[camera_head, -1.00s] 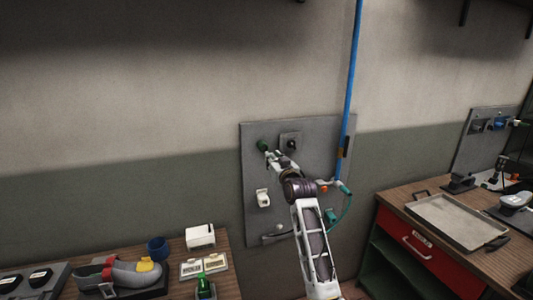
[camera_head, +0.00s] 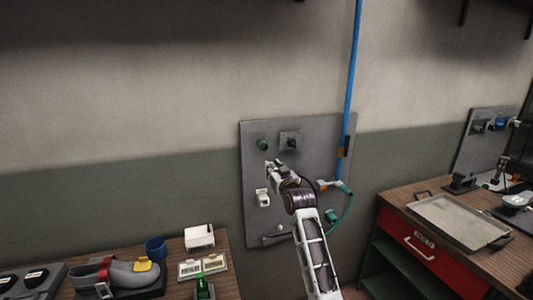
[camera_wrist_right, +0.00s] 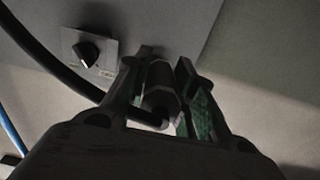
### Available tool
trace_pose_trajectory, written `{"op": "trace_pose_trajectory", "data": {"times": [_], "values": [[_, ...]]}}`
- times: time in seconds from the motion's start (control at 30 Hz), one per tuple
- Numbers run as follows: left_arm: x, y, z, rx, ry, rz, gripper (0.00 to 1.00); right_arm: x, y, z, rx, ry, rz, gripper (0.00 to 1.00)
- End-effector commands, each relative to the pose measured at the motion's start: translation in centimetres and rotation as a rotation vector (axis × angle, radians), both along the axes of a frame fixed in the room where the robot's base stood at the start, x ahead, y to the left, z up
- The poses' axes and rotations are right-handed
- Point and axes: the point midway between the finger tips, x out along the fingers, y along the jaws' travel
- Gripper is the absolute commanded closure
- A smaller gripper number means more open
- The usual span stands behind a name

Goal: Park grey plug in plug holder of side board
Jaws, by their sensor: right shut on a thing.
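The grey side board (camera_head: 310,165) hangs on the wall. My right gripper (camera_head: 271,168) is in front of its left part, below a green round knob (camera_head: 262,144) and above a white bracket (camera_head: 263,198), which may be the plug holder. In the right wrist view my right gripper (camera_wrist_right: 163,72) is shut on the grey plug (camera_wrist_right: 160,82), with a black cable (camera_wrist_right: 70,80) running off to the left. The plug is too small to make out in the head view. My left gripper is not in view.
A black rotary switch (camera_head: 290,142) sits on the board's upper part. A blue pipe (camera_head: 350,80) runs down its right side, with a teal hose (camera_head: 347,208) lower down.

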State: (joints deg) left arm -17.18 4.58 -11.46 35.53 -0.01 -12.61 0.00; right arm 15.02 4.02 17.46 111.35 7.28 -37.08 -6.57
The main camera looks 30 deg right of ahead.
Motion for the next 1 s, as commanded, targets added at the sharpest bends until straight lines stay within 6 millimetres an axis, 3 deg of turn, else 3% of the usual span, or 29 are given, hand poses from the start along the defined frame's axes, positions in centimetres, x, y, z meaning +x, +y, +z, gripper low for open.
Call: {"op": "trace_pose_trajectory", "data": {"times": [1.0], "values": [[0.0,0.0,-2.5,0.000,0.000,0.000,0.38,0.0,0.0,-5.0,0.000,0.000,0.000,1.00]]}}
